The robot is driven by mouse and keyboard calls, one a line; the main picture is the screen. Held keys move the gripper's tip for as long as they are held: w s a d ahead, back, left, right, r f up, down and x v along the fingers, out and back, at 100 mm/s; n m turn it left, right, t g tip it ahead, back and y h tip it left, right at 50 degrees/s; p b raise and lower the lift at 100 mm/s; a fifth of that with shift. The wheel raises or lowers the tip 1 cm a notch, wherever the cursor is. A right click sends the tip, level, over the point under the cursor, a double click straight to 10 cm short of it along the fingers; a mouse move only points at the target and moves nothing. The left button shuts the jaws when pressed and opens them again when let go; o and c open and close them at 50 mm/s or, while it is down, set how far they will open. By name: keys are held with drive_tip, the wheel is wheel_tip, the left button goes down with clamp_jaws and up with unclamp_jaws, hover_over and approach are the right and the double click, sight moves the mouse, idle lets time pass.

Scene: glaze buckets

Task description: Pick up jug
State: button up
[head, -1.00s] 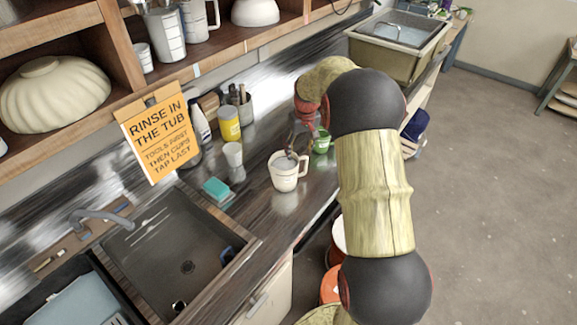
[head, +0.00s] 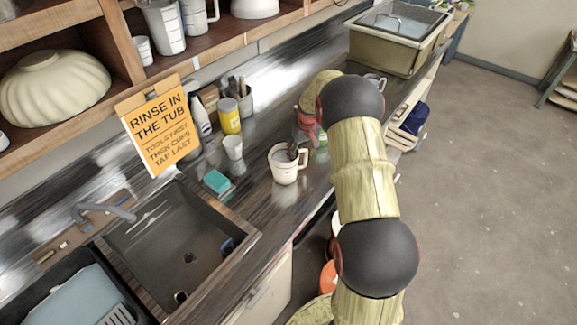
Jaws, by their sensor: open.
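A cream-white jug (head: 284,166) stands upright on the dark, shiny counter, to the right of the teal sponge. My gripper (head: 298,153) is open at the jug's upper right side, with its dark fingers by the rim and handle. The fingers overlap the jug in this view, so I cannot tell whether they touch it. The fingers hide part of the rim and handle.
A small white cup (head: 233,147), a teal sponge (head: 216,181) and a yellow container (head: 229,116) stand left of the jug. A sink (head: 180,240) lies front left.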

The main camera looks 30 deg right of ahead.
drive_tip(key=c, duration=1.5)
clamp_jaws()
drive_tip(key=shift+r, duration=0.1)
